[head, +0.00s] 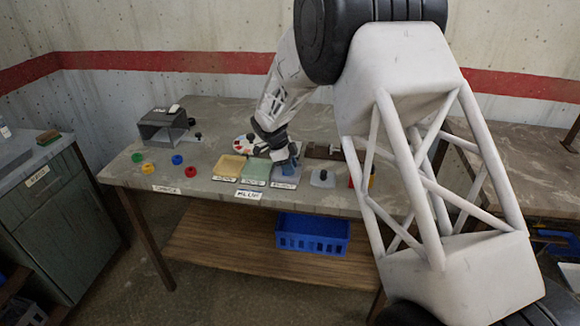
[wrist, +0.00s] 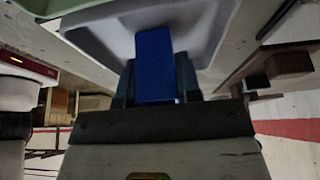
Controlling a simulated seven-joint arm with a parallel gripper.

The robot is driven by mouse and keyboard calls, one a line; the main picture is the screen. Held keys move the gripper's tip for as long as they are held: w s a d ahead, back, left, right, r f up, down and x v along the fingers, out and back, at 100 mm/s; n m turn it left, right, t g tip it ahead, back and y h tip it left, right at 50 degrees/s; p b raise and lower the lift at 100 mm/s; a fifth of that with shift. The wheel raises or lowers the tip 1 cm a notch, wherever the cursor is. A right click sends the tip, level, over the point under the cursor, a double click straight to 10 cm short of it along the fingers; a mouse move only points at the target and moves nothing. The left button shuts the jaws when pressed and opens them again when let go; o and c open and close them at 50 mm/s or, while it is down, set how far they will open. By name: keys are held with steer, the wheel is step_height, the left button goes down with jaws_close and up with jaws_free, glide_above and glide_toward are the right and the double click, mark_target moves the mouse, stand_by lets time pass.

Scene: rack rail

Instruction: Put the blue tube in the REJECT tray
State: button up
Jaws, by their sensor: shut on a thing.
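My gripper (wrist: 155,85) is shut on the blue tube (wrist: 154,62), whose blue body shows between the two fingers in the wrist view. Beyond the tube in that view is a pale grey tray (wrist: 95,35), with the tube's far end overlapping its inside. Whether the tube touches the tray, I cannot tell. In the head view my gripper (head: 287,158) is low over the grey tray (head: 284,182), the rightmost of three trays. The green tray (head: 256,172) and the yellow tray (head: 229,167) stand to its left. The tray labels are too small to read.
Green (head: 137,157), yellow (head: 148,168), blue (head: 177,159) and red (head: 190,172) round pieces lie at the table's left. A grey box (head: 163,127) stands behind them. A dark brown block (head: 324,152) is right of my gripper. A blue crate (head: 312,234) sits on the lower shelf.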

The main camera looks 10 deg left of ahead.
steer(key=shift+f, duration=0.15)
steer(key=o, duration=0.8)
step_height(320, 180, up, 8)
stand_by(1.2)
stand_by(0.3)
